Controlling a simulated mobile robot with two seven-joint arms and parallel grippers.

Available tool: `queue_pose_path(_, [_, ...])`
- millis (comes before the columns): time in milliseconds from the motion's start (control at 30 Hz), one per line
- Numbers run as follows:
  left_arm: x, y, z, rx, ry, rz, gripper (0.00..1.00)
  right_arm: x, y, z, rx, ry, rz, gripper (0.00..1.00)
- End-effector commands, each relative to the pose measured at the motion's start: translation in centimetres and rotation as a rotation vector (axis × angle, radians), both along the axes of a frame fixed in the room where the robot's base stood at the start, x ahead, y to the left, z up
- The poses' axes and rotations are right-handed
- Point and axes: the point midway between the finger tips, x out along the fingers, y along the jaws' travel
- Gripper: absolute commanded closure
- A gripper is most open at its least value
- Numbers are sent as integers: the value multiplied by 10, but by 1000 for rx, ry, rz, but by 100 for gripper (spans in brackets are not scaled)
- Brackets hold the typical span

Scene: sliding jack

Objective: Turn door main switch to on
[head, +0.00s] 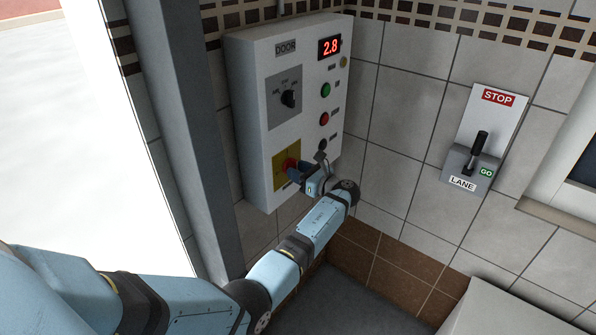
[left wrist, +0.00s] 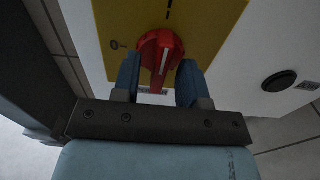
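The door main switch is a red rotary knob (head: 289,163) on a yellow plate (head: 279,158), low on the white DOOR control box (head: 252,117). In the left wrist view the red knob (left wrist: 160,50) sits on the yellow plate (left wrist: 205,25), with a "0" mark to its left and a dark tick above it. Its raised grip runs nearly up and down, slightly tilted, with a white line. My left gripper (head: 298,170) is at the knob; in the wrist view its two fingers (left wrist: 158,82) stand apart on either side, with gaps beside the raised grip. My right gripper is not in view.
The box also has a black selector (head: 289,98), a green button (head: 325,90), a red button (head: 324,118) and a red "2.8" display (head: 329,47). A STOP/GO lane lever (head: 479,143) is on the tiled wall to the right. A grey post (head: 190,110) stands left of the box.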

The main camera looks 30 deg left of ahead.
Motion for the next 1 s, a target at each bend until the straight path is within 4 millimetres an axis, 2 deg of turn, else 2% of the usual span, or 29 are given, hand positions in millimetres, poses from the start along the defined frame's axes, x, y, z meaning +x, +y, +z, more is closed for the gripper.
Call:
queue_pose_path(167, [-2,-25,-4,-2,-1,-4,61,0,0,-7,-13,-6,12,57])
queue_pose_path(400, [-6,-80,-4,-2,-1,-2,61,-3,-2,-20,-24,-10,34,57])
queue_pose_path(600, [-9,-117,-2,-2,-1,-2,61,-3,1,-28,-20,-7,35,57])
queue_pose_path(800, [-10,-133,0,0,0,-1,61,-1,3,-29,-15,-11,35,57])
queue_pose_path(1000, [-10,-135,0,0,0,0,61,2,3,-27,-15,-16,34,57])
